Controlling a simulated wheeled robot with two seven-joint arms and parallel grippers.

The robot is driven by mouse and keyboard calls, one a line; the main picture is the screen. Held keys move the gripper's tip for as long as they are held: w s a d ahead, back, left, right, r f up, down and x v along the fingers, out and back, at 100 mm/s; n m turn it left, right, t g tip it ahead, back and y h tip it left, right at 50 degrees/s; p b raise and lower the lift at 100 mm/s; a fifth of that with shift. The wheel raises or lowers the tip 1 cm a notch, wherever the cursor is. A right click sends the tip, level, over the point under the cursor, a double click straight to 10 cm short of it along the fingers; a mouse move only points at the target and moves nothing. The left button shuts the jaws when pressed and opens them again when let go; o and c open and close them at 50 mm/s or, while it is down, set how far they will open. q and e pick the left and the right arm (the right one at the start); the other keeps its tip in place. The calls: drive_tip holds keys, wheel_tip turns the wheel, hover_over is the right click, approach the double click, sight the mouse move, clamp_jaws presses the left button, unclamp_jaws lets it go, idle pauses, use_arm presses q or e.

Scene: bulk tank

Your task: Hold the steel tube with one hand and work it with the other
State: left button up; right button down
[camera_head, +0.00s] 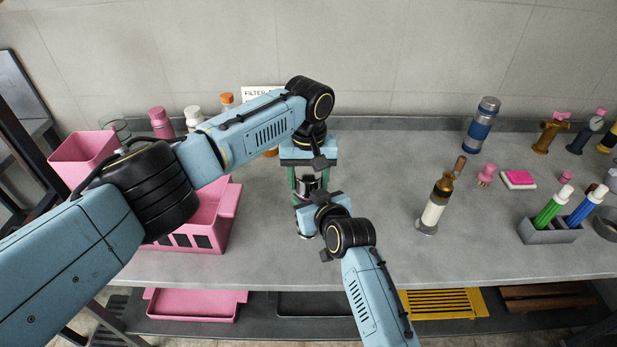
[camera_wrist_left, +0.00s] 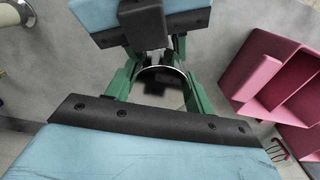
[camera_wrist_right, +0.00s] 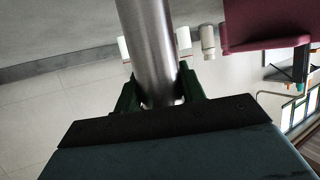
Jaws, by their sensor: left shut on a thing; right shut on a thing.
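The steel tube (camera_head: 307,186) is mostly hidden between my two grippers in the head view. In the right wrist view its bare, shiny wall (camera_wrist_right: 148,45) runs up from the fingers. My left gripper (camera_head: 308,178) reaches down from above and is shut on the tube. In the left wrist view the tube's round end (camera_wrist_left: 162,78) shows between the green fingers, with my right gripper beyond it. My right gripper (camera_head: 308,216) comes from the front, lower down, and is shut on the tube; its green fingers (camera_wrist_right: 160,98) show on both sides of it.
A pink bin (camera_head: 215,225) stands left, with bottles (camera_head: 160,122) behind it. The grey tabletop (camera_head: 380,180) is clear right of the grippers.

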use_arm(q)
drive_tip(key=shift+m, duration=1.7)
drive_tip(key=o, duration=1.1)
drive_tip(key=shift+c, duration=0.2)
drive_tip(key=shift+r, duration=2.25)
drive_tip(key=shift+c, duration=0.4)
